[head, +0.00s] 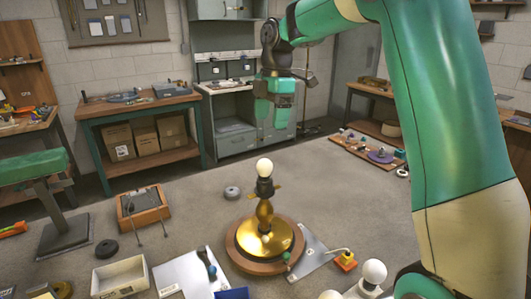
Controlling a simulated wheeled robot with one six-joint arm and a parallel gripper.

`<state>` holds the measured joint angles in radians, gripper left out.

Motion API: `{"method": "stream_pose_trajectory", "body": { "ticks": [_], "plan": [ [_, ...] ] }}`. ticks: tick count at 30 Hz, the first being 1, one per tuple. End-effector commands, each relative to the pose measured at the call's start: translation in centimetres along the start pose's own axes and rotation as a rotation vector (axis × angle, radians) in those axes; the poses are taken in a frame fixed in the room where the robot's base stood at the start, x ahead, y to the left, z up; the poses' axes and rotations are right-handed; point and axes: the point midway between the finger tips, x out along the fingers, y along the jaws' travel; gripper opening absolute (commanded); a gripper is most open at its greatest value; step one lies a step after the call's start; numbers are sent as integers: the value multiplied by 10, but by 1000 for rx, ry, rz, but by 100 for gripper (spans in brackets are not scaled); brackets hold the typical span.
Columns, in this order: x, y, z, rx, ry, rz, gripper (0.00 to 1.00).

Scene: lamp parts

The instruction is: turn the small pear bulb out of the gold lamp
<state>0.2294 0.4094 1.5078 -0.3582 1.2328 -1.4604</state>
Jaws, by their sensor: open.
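The gold lamp (262,239) stands upright on a round wooden base on the floor, in the middle of the head view. A small white bulb (264,167) sits in the dark socket (264,187) at its top. My gripper (273,113) hangs at the end of the green arm, pointing down. In the picture it is above the bulb and apart from it, with nothing seen between its fingers. The gap in depth between gripper and bulb is hard to judge.
A white bulb (374,272) is at the lower right, near my arm. A yellow-orange block (345,260) lies right of the lamp. A white open box (119,277) and a wooden tray (143,206) are at left.

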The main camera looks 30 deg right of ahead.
Motion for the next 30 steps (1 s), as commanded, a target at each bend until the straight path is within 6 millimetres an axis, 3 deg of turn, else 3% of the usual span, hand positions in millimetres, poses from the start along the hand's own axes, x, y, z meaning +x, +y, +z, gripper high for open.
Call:
{"method": "stream_pose_trajectory", "body": {
  "ticks": [12,18,24,30],
  "plan": [
    [87,-1,-1,0,0,-5,73],
    [121,0,-1,1,1,-4,73],
    [139,0,-1,1,0,-1,73],
    [142,0,-1,1,0,1,73]
  ]
}}
